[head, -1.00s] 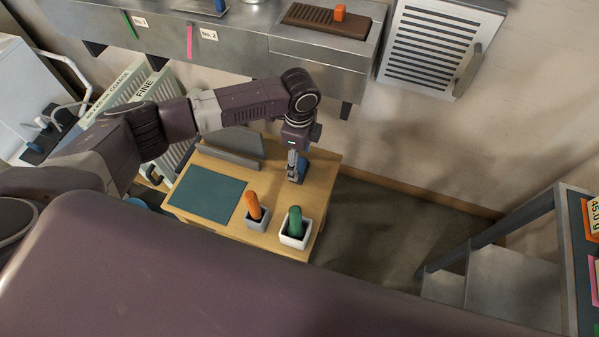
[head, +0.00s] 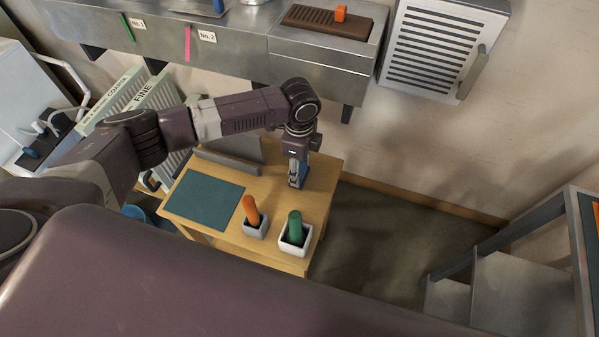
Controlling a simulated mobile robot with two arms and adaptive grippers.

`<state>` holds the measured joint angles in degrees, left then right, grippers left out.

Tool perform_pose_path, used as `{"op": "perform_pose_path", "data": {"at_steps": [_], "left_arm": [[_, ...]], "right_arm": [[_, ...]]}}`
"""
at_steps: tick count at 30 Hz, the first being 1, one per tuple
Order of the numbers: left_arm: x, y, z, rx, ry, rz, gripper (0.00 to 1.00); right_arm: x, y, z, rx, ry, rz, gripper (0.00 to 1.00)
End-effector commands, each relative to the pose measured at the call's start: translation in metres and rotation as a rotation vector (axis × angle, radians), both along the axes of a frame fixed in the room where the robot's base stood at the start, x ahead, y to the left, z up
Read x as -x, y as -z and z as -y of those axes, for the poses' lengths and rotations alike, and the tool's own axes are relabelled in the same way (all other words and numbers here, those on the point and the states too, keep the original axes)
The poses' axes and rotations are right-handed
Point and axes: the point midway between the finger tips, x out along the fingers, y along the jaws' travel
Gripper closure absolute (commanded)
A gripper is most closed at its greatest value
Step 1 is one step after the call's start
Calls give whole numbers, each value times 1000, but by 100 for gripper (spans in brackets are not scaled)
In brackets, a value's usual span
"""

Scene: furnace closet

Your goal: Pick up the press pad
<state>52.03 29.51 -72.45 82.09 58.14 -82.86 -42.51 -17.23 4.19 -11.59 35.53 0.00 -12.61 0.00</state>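A small blue item (head: 300,179), which may be the press pad, stands on the right part of the wooden table (head: 322,182), mostly hidden by my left gripper. My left gripper (head: 296,176) points straight down at it from above. Its fingertips are at or beside the item; they are too small to tell whether they are shut on it. My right gripper is not in view.
A teal mat (head: 206,197) lies on the table's left. An orange-handled tool (head: 251,210) and a green-handled tool (head: 295,227) stand in pots at the front. A grey stand (head: 228,152) is behind. Metal steps (head: 500,285) stand at right.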

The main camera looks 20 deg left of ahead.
Motion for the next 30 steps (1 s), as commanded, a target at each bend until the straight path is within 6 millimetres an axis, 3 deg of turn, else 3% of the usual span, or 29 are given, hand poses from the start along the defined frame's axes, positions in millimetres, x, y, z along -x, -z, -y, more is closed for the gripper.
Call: {"op": "perform_pose_path", "data": {"at_steps": [8,14,30], "left_arm": [[0,-4,0,1,0,1,88],[-1,-27,0,1,1,3,88],[-1,-168,0,0,0,4,88]], "right_arm": [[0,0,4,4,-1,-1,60],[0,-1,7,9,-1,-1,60],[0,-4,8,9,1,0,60]]}}
